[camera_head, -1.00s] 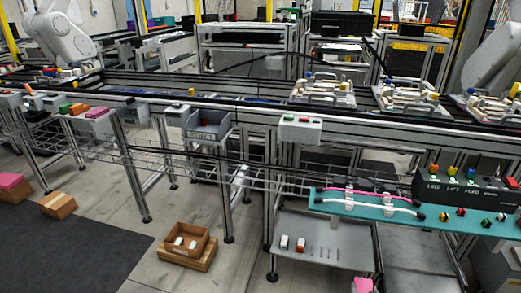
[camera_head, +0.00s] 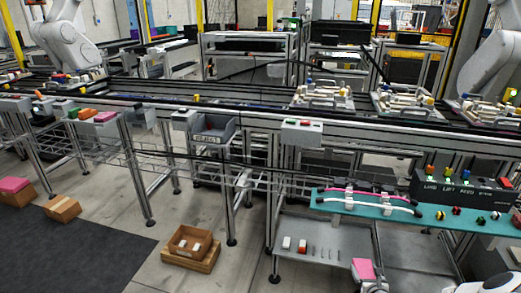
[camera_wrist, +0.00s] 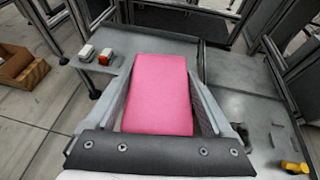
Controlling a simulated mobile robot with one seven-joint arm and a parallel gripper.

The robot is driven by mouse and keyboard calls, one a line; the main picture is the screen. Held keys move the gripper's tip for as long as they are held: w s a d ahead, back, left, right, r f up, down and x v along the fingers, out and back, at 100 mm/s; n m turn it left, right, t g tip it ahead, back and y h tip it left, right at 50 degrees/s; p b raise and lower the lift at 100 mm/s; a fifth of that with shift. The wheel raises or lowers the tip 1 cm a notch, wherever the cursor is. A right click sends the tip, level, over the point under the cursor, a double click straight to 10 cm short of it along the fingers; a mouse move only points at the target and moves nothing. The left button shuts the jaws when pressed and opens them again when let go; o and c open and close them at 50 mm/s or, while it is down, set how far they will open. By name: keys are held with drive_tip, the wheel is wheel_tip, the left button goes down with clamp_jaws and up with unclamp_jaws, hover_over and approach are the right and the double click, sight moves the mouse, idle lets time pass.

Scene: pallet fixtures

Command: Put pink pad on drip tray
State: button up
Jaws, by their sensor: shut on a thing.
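The pink pad (camera_wrist: 158,92) is a flat pink block lying lengthwise between the two fingers of my gripper (camera_wrist: 160,78), which is shut on it. In the head view the pad (camera_head: 363,268) shows at the lower edge, just right of a low grey tray (camera_head: 335,245), which looks like the drip tray. The tray also shows beyond the pad in the wrist view (camera_wrist: 150,42). The pad hides part of what lies under it. I cannot tell its height above the tray.
Two small red-and-white blocks (camera_head: 294,244) stand on the tray's left part. A wooden crate (camera_head: 190,246) sits on the floor to the left.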

drive_tip(key=a+r+n+y, duration=0.1)
drive_tip(key=a+r+y, duration=0.1)
drive_tip(key=a+r, duration=0.35)
drive_tip(key=w+a+r+n+y, duration=0.1)
drive_tip(key=a+r+n, duration=0.1)
drive_tip(key=r, duration=0.7)
drive_tip(key=a+r+n+y, duration=0.1)
drive_tip(key=a+r+y, duration=0.15)
drive_tip(key=r, duration=0.45)
drive_tip(key=s+a+r+n+g+y, duration=0.2)
drive_tip(key=s+a+r+n, duration=0.1)
drive_tip(key=s+a+r, duration=0.9)
wheel_tip(320, 180, up, 13)
drive_tip(key=w+a+p, duration=0.1)
drive_tip(key=w+p, duration=0.1)
drive_tip(key=p, duration=1.8)
drive_tip(key=shift+a, duration=0.15)
